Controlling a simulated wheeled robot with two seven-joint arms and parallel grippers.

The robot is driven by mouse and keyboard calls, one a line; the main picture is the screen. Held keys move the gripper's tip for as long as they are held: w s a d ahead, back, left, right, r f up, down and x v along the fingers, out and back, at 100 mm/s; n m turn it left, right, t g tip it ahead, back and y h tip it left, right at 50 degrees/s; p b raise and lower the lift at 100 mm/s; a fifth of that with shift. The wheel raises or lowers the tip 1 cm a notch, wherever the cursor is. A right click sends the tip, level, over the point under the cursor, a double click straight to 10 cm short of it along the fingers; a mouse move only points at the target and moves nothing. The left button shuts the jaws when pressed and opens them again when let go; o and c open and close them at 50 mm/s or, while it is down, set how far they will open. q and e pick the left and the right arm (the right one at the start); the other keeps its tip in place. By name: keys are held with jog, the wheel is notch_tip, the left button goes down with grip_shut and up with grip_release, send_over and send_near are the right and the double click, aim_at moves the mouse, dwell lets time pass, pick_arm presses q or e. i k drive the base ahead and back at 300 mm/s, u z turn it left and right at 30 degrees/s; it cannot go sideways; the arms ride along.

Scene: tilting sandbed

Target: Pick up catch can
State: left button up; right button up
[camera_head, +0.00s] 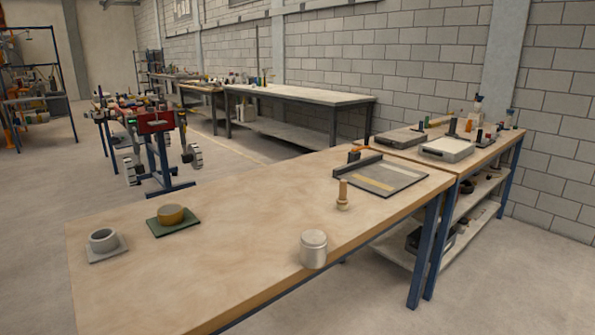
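A silver cylindrical can (313,250) with a flat, closed-looking top stands upright near the front edge of the wooden bench (215,265), right of the middle. It looks most like the catch can, though no label is readable. A grey open cup (103,240) sits on a grey square plate (108,254) at the bench's left end and is the other can-like thing. Neither of my grippers shows in the head view. Nothing touches the silver can.
A round brown piece (171,214) sits on a green plate (160,228). A wooden peg (343,195) stands behind the can, and a dark-framed board (382,182) lies at the back right. The bench's middle is clear. A second bench (490,149) adjoins at right.

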aim_at(314, 243)
jog(key=z, duration=1.75)
jog(key=i, duration=0.7)
jog(key=u, duration=2.55)
